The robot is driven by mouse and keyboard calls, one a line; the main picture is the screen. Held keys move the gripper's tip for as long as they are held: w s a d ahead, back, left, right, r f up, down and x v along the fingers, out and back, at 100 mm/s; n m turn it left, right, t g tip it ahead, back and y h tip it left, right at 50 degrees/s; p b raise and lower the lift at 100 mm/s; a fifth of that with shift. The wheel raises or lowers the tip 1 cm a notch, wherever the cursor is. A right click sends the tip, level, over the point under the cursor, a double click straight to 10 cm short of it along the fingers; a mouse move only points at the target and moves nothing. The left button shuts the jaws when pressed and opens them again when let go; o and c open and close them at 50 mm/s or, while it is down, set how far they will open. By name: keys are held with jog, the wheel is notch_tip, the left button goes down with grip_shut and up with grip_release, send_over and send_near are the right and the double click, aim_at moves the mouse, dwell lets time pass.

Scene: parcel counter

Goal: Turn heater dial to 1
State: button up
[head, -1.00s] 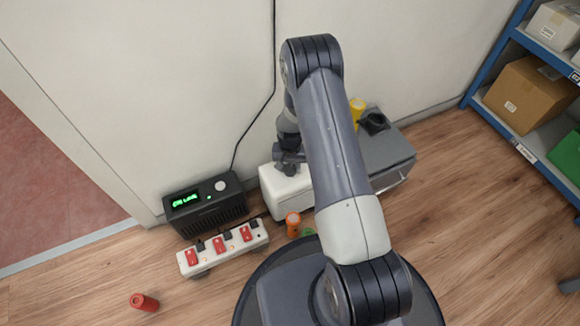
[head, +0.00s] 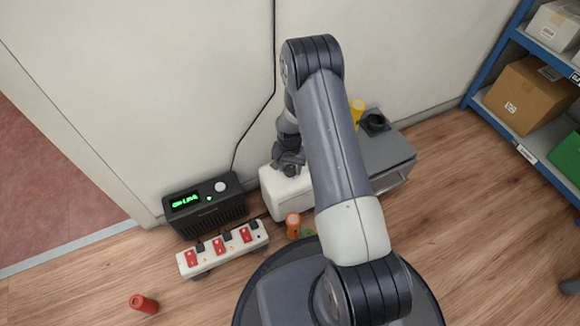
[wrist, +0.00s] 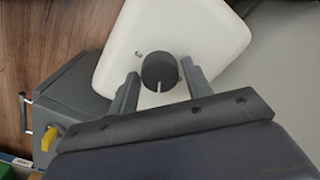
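The heater is a white box (head: 284,196) by the wall in the head view; its white face (wrist: 120,50) fills the upper middle of the wrist view. Its round dark dial (wrist: 158,68) has a white pointer line toward the bottom of the wrist picture. Small marks around it are too small to read. My gripper (wrist: 159,74) is open, one finger on each side of the dial, with narrow gaps. In the head view my gripper (head: 290,168) is over the heater's top, and the dial is hidden or cannot be told apart from it.
A black box with a green display (head: 205,203) and a white power strip (head: 226,248) with red switches are left of the heater. A grey cabinet (head: 388,155) is to its right. An orange cylinder (head: 293,226) stands in front; a red one (head: 144,303) lies on the floor.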

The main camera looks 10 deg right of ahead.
aim_at(290, 169)
jog(key=shift+o, duration=1.3)
jog(key=shift+r, duration=0.1)
notch_tip(290, 169, up, 11)
jog(key=p, duration=0.4)
jog(key=shift+f, duration=0.2)
notch_tip(290, 169, down, 11)
jog(key=b, duration=0.4)
jog(key=shift+r, duration=0.1)
